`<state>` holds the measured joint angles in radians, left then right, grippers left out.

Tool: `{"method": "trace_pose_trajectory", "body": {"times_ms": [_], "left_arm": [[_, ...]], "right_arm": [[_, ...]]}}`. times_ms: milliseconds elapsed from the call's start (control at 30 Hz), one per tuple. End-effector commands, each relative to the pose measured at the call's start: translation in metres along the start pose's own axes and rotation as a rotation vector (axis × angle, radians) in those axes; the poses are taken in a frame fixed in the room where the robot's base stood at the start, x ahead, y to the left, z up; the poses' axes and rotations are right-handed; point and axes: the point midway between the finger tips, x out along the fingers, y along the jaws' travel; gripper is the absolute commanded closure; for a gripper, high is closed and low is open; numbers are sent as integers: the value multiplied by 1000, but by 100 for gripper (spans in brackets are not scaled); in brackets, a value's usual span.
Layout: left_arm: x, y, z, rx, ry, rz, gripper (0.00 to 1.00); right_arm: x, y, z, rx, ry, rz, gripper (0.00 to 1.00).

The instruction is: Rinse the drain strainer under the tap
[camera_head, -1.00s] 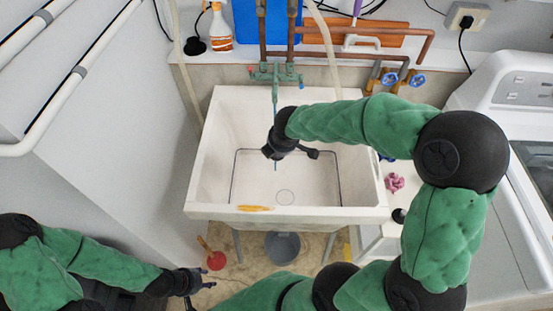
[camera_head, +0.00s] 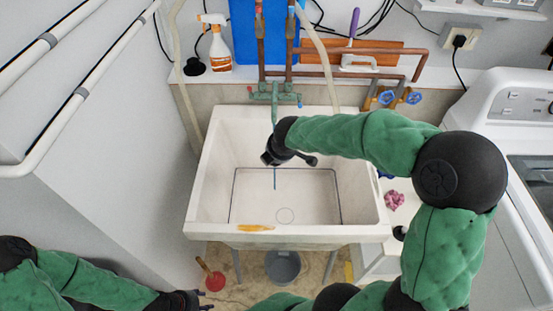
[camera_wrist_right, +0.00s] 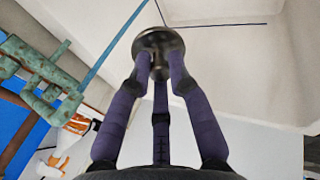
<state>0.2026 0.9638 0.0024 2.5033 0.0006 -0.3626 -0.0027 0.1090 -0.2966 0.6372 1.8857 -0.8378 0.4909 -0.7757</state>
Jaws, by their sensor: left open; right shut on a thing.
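My right gripper (camera_wrist_right: 157,75) is shut on the drain strainer (camera_wrist_right: 158,42), a round dark metal piece at its fingertips. In the head view the right gripper (camera_head: 290,158) hangs over the white sink (camera_head: 210,190), below the tap; the strainer is hard to make out there. The green tap (camera_head: 274,97) has a thin blue stream of water (camera_head: 275,180) falling from it. In the right wrist view the stream (camera_wrist_right: 112,45) passes left of the strainer, apart from it in the picture. My left gripper (camera_head: 190,301) is open, low at the front left, outside the sink.
A yellow-orange item (camera_head: 256,228) lies on the sink's front rim. A spray bottle (camera_head: 215,43) stands on the back ledge. A pink cloth-like thing (camera_head: 394,200) lies right of the sink. A red plunger (camera_head: 214,280) and grey bucket (camera_head: 283,266) are on the floor. A white washing machine (camera_head: 500,110) stands right.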

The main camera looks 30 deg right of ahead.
Motion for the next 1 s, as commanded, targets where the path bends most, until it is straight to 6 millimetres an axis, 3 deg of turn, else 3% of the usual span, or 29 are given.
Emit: {"method": "trace_pose_trajectory", "body": {"times_ms": [1000], "left_arm": [[-19, 7, 1, 0, 0, 0, 55]], "right_arm": [[53, 66, 15, 1, 0, 0, 100]]}}
